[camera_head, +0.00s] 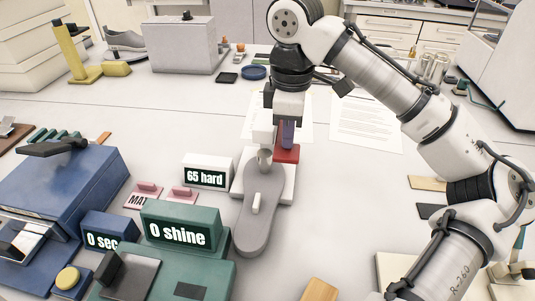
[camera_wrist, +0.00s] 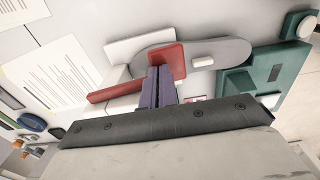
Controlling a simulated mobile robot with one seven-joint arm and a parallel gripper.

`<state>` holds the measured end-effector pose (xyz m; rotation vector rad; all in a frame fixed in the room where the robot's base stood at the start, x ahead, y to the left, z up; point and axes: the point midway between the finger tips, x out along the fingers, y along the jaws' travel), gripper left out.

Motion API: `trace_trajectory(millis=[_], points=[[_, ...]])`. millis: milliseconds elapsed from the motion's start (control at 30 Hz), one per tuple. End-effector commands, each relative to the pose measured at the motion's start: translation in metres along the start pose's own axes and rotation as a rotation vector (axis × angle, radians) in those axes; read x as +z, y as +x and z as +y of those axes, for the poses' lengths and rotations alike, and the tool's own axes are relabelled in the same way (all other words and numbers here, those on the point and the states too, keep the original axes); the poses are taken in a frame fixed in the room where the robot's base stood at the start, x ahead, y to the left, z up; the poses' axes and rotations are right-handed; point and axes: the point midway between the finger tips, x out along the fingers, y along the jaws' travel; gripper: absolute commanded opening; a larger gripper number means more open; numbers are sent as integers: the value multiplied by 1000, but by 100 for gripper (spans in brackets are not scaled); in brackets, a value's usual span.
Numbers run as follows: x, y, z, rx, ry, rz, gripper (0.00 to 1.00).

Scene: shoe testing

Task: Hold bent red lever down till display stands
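The bent red lever (camera_head: 288,155) is on the white tester base (camera_head: 284,188), beside a grey shoe sole (camera_head: 257,215). In the wrist view the lever (camera_wrist: 128,89) shows a long arm and a wider end lying over the sole (camera_wrist: 218,54). My gripper (camera_head: 287,146) points down at the lever. Its purple fingers (camera_wrist: 156,74) are together, with nothing seen between them, and their tips overlap the lever in the picture. I cannot tell whether they touch or press it. The white display (camera_head: 205,177) left of the base reads "65 hard".
A green device (camera_head: 180,228) reading "0 shine" and a blue one (camera_head: 105,237) reading "0 sec" stand at front left. Pink blocks (camera_head: 183,195) lie near the display. Papers (camera_head: 365,122) lie behind. Free table is right of the tester.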

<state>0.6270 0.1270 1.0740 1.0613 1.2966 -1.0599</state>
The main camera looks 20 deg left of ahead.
Motion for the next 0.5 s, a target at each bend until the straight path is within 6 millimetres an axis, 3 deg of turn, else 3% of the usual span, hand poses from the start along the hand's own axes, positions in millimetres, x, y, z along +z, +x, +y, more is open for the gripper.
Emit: trace_trajectory(millis=[233, 500], points=[[0, -1, 0, -4, -1, -2, 0], [0, -15, 0, -3, -1, -2, 0]])
